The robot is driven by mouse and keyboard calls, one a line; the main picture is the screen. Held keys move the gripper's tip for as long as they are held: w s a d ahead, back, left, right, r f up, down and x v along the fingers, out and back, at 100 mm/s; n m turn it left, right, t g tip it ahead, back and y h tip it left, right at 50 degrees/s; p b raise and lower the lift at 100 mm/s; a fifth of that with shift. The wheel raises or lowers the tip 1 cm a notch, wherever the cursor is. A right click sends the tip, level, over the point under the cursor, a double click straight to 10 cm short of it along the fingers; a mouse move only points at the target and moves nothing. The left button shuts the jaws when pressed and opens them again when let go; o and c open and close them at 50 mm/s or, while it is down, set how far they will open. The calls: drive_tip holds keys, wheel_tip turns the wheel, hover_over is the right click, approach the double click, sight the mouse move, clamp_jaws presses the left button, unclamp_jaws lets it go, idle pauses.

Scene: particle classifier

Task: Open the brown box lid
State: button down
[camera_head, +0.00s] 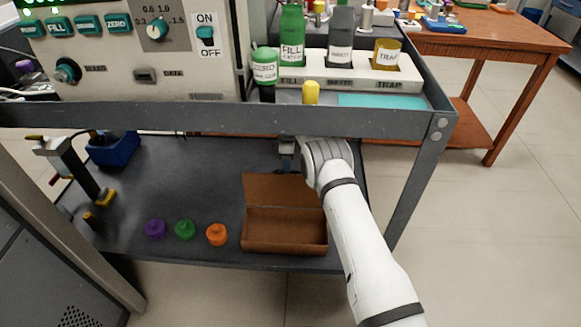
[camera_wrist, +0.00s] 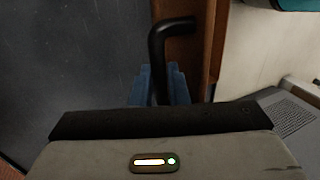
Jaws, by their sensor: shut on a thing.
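The brown box (camera_head: 284,248) sits on the lower shelf, with its lid (camera_head: 275,190) raised at the back and its inside showing from above. My gripper (camera_head: 286,157) is at the far edge of the lid, partly hidden by the upper shelf and my wrist. In the wrist view, the blue fingers of my gripper (camera_wrist: 158,85) are shut on a bent black handle (camera_wrist: 172,27). The brown panel beside the handle looks like the lid (camera_wrist: 207,45). The handle is not clear in the head view.
Purple (camera_head: 155,229), green (camera_head: 185,230) and orange (camera_head: 216,234) knobbed pieces stand left of the box. A blue bin (camera_head: 113,150) is farther back left. The upper shelf (camera_head: 240,117) overhangs my gripper and carries the control panel and a bottle rack (camera_head: 350,75).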

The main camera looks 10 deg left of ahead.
drive_tip(key=shift+s+a+f, duration=0.25)
drive_tip(key=shift+a+f, duration=0.1)
drive_tip(key=shift+a, duration=0.1)
drive_tip(key=c, duration=1.6)
unclamp_jaws()
drive_tip(key=shift+o, duration=1)
drive_tip(key=shift+w+d+r, duration=0.15)
drive_tip(key=shift+d, duration=0.05)
